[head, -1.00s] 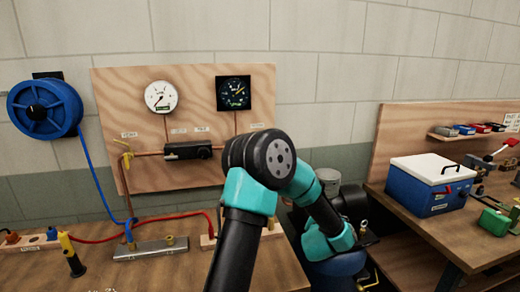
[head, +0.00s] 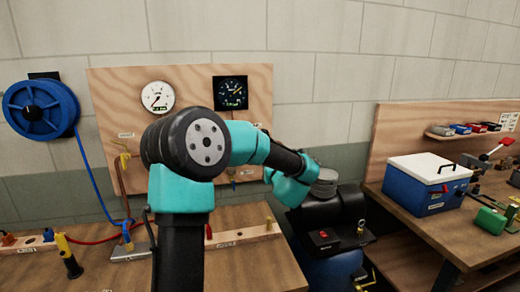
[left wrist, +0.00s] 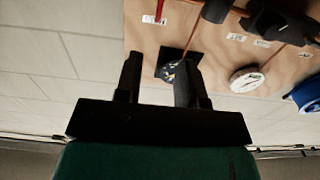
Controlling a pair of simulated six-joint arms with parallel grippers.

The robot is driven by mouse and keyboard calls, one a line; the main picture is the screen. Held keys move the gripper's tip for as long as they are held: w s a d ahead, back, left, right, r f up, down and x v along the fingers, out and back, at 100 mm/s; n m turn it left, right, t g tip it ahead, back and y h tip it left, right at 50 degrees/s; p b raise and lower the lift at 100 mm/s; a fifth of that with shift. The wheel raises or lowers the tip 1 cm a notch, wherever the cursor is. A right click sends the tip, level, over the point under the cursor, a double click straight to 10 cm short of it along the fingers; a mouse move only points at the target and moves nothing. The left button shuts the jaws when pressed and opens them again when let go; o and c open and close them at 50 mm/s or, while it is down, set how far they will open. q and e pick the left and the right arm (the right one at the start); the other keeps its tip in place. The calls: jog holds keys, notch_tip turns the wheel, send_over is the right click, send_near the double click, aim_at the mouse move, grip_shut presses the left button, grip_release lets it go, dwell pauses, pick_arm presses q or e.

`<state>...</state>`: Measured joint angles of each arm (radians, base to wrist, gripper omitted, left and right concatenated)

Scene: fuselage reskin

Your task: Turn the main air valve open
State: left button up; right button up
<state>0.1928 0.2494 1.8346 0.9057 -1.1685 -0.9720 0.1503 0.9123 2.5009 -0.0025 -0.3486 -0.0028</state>
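A valve with a yellow handle (head: 122,146) is on the copper pipe at the left side of the wooden panel (head: 105,95). Another yellow handle (head: 371,277) shows low on the blue tank. Labels are too small to read, so I cannot tell which is the main air valve. My arm crosses the middle of the head view and hides part of the panel; its gripper cannot be made out there. In the left wrist view, upside down, my left gripper (left wrist: 158,72) has its fingers apart with nothing between them, facing the panel's square black gauge. My right gripper is not in view.
A white round gauge (head: 158,96) and the black gauge (head: 230,92) hang on the panel. A blue hose reel (head: 42,108) is at the left. A black compressor on a blue tank (head: 335,268) stands between the bench and a right-hand table with a blue box (head: 428,185).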

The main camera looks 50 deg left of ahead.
pick_arm(q)
jog(key=x, duration=1.6)
jog(key=shift+w+a, duration=0.2)
jog(key=shift+a, duration=0.1)
jog(key=shift+c, duration=0.4)
grip_shut()
